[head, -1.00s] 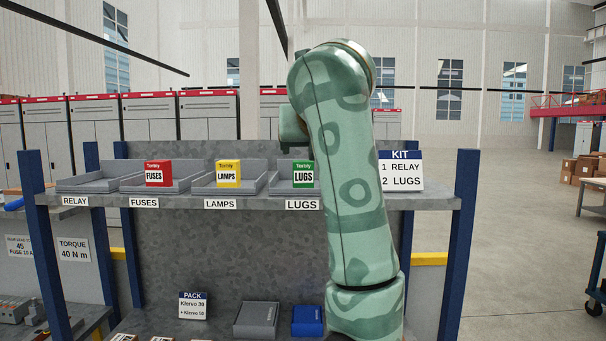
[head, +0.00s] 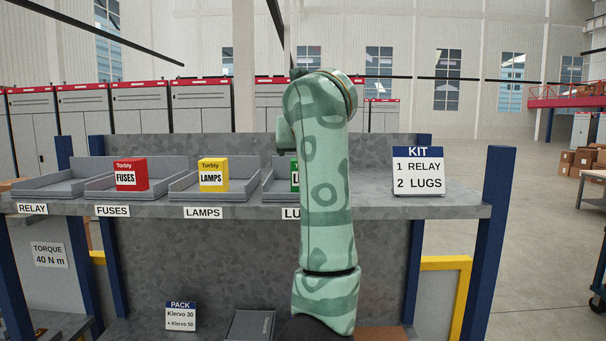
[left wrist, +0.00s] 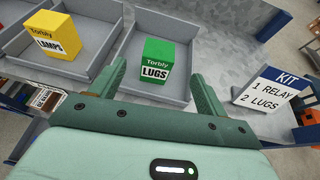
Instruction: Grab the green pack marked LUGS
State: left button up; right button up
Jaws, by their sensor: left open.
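The green LUGS pack (left wrist: 157,64) stands upright in a grey tray (left wrist: 182,93) on the shelf. In the head view only a sliver of the pack (head: 294,173) shows, as my arm hides the rest. My left gripper (left wrist: 157,72) is open and empty in the left wrist view. Its two fingers point toward the tray, one to each side of the pack in the picture. I cannot tell how far short of the pack the fingertips are. In the head view the fingers are hidden behind my arm. My right gripper is not in view.
Left of the LUGS tray stand a yellow LAMPS pack (head: 213,175) and a red FUSES pack (head: 131,174) in their trays; the RELAY tray (head: 45,188) looks empty. A KIT sign (head: 418,170) stands close to the right. Blue posts (head: 488,240) flank the shelf.

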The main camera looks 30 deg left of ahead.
pick_arm(q)
jog(key=x, duration=0.5)
jog(key=shift+w+a, duration=0.1)
jog(key=shift+a, duration=0.1)
jog(key=shift+w+a+f+p, duration=0.1)
jog(key=shift+w+f+p, duration=0.05)
jog(key=shift+w+p, duration=0.2)
jog(key=p+x, duration=0.1)
jog(key=x, duration=0.3)
jog(key=shift+w+a+f, duration=0.1)
jog(key=shift+a+f, duration=0.1)
jog(key=shift+d, duration=0.15)
jog(key=c, duration=1.1)
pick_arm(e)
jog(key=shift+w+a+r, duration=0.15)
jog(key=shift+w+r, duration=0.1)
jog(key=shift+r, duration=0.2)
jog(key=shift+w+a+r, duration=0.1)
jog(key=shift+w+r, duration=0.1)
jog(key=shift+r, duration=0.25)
